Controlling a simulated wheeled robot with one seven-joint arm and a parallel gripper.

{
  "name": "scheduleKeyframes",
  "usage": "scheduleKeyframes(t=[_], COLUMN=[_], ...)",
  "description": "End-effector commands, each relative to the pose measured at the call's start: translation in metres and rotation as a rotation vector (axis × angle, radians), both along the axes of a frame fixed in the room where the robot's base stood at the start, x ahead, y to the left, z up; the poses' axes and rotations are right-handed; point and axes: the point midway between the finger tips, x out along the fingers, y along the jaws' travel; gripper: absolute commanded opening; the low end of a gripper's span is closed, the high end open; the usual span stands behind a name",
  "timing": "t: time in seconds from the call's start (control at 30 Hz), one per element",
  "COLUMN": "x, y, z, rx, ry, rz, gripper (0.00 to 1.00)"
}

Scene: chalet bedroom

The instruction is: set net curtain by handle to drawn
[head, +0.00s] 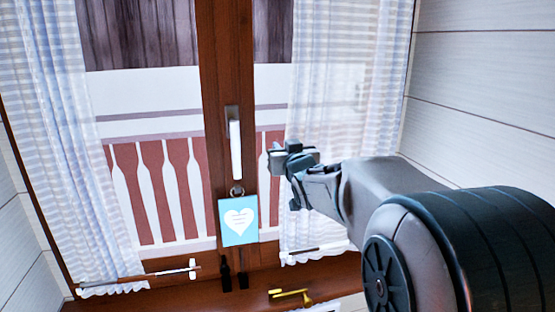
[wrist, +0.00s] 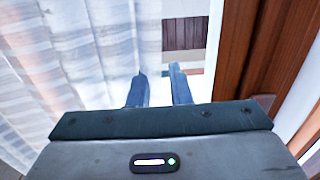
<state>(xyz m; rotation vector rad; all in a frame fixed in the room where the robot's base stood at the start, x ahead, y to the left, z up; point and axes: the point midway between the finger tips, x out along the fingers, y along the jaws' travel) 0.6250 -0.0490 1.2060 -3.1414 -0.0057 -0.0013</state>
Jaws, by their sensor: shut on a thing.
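Two white striped net curtains hang over the window, the left one (head: 55,130) and the right one (head: 345,75). The right curtain also fills the left of the wrist view (wrist: 70,65). My gripper (head: 279,178) is at the inner edge of the right curtain, beside the central window post. In the wrist view its two fingers (wrist: 158,88) have a narrow gap between them, at the curtain's edge. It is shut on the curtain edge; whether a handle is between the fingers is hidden. Glass shows uncovered between the curtains.
A white window handle (head: 235,148) is on the brown post, with a blue heart tag (head: 238,222) hanging below it. A white rod (head: 170,272) is at the left curtain's bottom. A yellow handle (head: 291,295) is low, by the sill. Pale panelled wall (head: 480,85) stands right.

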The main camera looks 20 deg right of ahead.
Motion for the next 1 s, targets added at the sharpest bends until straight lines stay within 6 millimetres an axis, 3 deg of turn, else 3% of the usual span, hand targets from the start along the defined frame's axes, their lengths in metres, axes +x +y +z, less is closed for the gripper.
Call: scheduleKeyframes(t=[0.47, 0.5, 0.57, 1.0], x=[-0.0002, -0.0002, -0.0001, -0.0087], y=[0.0001, 0.0004, 0.0006, 0.0007], z=[-0.0003, -0.0002, -0.0002, 0.0005], rx=[0.001, 0.000, 0.000, -0.001], ry=[0.002, 0.002, 0.002, 0.000], rz=[-0.010, -0.010, -0.009, -0.009], gripper=[0.00, 0.23, 0.40, 0.40])
